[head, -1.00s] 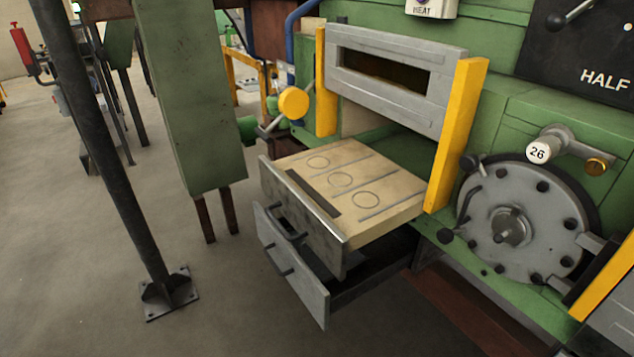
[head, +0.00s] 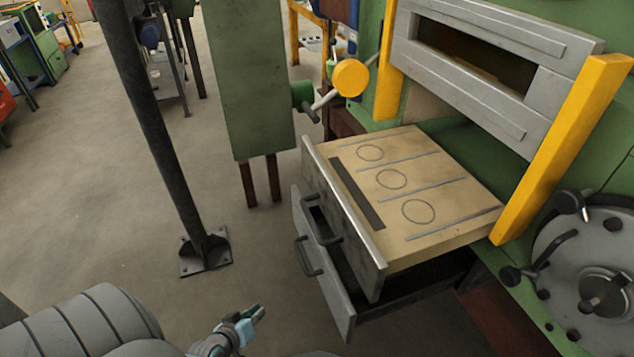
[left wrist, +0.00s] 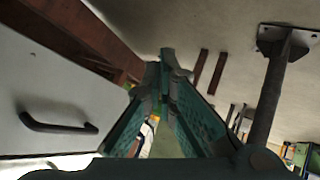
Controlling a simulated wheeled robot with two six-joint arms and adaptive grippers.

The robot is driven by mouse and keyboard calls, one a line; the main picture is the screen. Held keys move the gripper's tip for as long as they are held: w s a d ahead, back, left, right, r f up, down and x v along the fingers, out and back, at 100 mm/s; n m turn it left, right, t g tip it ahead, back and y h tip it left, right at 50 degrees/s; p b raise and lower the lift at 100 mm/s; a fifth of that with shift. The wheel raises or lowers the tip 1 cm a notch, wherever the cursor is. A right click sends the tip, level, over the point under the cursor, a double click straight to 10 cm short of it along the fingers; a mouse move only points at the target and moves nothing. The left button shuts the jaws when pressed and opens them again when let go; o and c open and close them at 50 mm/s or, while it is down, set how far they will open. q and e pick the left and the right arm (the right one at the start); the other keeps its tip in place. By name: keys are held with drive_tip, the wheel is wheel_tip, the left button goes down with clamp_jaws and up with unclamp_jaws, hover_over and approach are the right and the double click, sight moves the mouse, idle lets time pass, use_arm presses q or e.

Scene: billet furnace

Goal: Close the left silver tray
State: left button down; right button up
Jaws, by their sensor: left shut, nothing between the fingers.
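Two silver-fronted trays stand pulled out from the green furnace, one above the other. The upper tray (head: 425,235) has a tan top with three ring marks and a dark slot. The lower tray (head: 335,300) is open beneath it, its dark inside partly hidden. Both fronts have dark bar handles. My left gripper (head: 257,311) is shut and empty, to the left of the lower tray's front and apart from it. In the left wrist view my fingers (left wrist: 167,58) come together, with a pale tray front (left wrist: 50,85) and its handle at the left. My right gripper is not in view.
A dark post (head: 160,140) with a floor plate and a green box on legs (head: 245,80) stand left of the trays. A yellow-knobbed lever (head: 350,78) juts out behind them. Yellow guards (head: 560,150) flank the furnace opening.

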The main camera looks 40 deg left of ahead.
use_arm(q)
drive_tip(key=w+a+r+n+t, duration=0.35)
drive_tip(key=w+r, duration=0.35)
drive_tip(key=r, duration=0.4)
drive_tip(key=n+t+y, duration=0.1)
drive_tip(key=n+t, duration=0.3)
drive_tip(key=n, duration=0.4)
approach(312, 173)
drive_tip(key=s+a, duration=0.1)
drive_tip(key=s, duration=0.7)
drive_tip(key=shift+w+d+b, duration=0.1)
drive_tip(key=shift+w+b, duration=0.3)
drive_tip(key=shift+w, duration=5.9)
